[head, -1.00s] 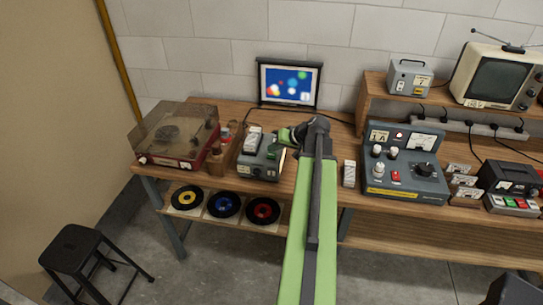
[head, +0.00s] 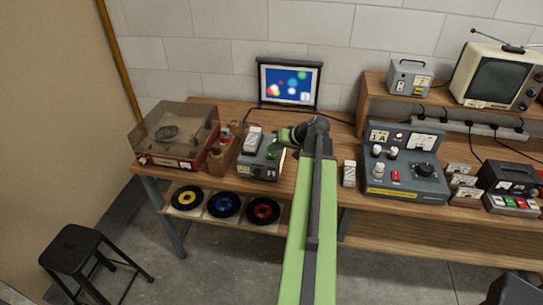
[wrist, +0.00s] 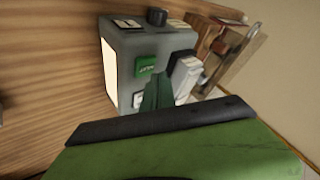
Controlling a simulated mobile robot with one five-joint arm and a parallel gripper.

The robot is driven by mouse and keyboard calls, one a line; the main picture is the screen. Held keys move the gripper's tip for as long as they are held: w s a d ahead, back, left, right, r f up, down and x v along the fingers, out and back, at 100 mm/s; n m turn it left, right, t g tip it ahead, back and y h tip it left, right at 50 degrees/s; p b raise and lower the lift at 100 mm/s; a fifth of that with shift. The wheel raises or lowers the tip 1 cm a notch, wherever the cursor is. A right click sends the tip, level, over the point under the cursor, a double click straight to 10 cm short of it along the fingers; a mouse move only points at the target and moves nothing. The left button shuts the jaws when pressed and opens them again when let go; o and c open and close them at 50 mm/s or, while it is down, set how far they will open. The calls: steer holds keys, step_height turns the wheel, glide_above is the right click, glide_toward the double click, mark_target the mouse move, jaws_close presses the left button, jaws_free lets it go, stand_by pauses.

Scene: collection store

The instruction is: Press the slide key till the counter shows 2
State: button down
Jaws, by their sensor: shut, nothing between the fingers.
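The slide projector (head: 262,160) is a grey box on the wooden bench, left of my arm. In the wrist view its grey body (wrist: 124,45) carries a green key (wrist: 146,65), a pale key (wrist: 139,99) and a dark knob (wrist: 157,17). A lit screen (head: 288,82) behind it shows coloured blobs and a small figure in its lower right corner, too small to read surely. My gripper (wrist: 158,92) is shut and empty, its green fingertips over the projector beside the keys. I cannot tell whether they touch it. In the head view my gripper (head: 284,136) is partly hidden.
A record player (head: 175,135) with a clear lid and a wooden box (head: 224,154) stand left of the projector. A grey control panel (head: 403,165) and a small white block (head: 349,173) stand to the right. Records lie on the shelf below.

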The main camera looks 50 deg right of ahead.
mark_target(274, 156)
steer(key=shift+f+b, duration=0.4)
steer(key=shift+b, duration=0.05)
steer(key=shift+f+b, duration=0.4)
steer(key=shift+f, duration=0.05)
stand_by(0.6)
stand_by(0.3)
steer(key=shift+r+p, duration=0.85)
step_height(274, 156, up, 5)
steer(key=p, duration=0.5)
steer(key=shift+r, duration=0.15)
